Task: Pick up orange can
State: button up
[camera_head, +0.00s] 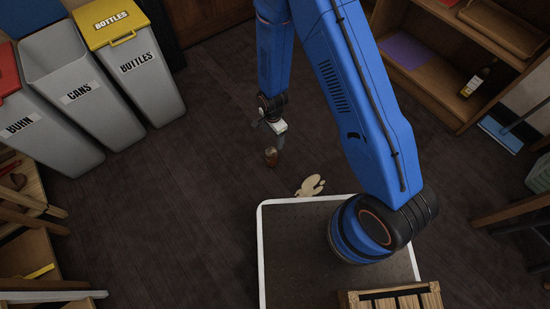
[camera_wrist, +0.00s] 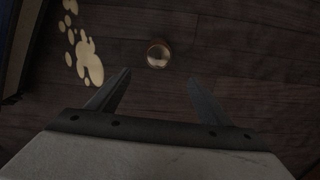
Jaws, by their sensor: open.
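A small orange-brown can (camera_head: 271,155) stands on the dark wooden floor near the middle of the head view. In the wrist view the can (camera_wrist: 158,54) is seen from above as a round top with a copper-coloured rim, beyond my fingertips and roughly centred between them. My gripper (camera_wrist: 157,75) is open, with its two fingers spread and nothing between them. In the head view my gripper (camera_head: 275,142) hangs pointing down close above the can. I cannot tell the exact height between them.
A pale splotch (camera_head: 311,186) lies on the floor right of the can; it also shows in the wrist view (camera_wrist: 88,60). Bins stand at left, including one marked CANS (camera_head: 68,80). Wooden shelves (camera_head: 445,60) are at right.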

aim_at(273, 150)
notch_tip(273, 150, down, 13)
jog(key=shift+s+r, duration=0.15)
jog(key=f, duration=0.2)
jog(key=s+a+f, duration=0.1)
jog(key=f, duration=0.1)
jog(key=shift+f, duration=0.6)
jog(key=c, duration=1.1)
